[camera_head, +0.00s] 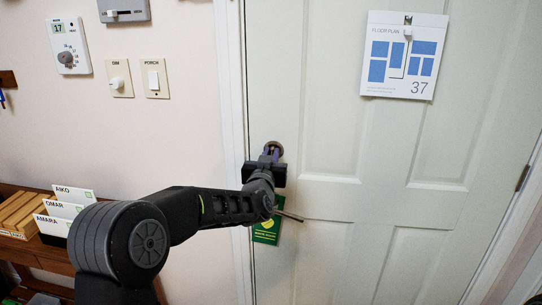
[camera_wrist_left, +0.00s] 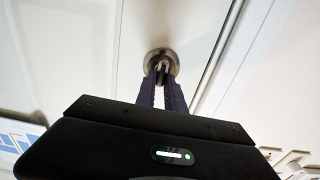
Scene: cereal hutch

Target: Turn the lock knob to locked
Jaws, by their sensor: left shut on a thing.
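The lock knob (camera_wrist_left: 161,61) is a small metal turn piece on a round plate on the white door (camera_head: 330,130). In the head view its round plate (camera_head: 273,147) shows just above my left gripper (camera_head: 270,157). The left gripper also shows in the left wrist view (camera_wrist_left: 162,88), with its two purple-grey fingers shut on the knob, one on each side. The fingers and the gripper body hide part of the knob. I cannot tell whether it stands at locked. My right gripper is in neither view.
A door lever (camera_head: 290,215) and a green hanging tag (camera_head: 266,230) are just below the gripper. A floor plan sign (camera_head: 404,55) is on the door. Switches (camera_head: 153,78) and a thermostat (camera_head: 69,46) are on the left wall. Name cards (camera_head: 66,209) stand on a shelf at lower left.

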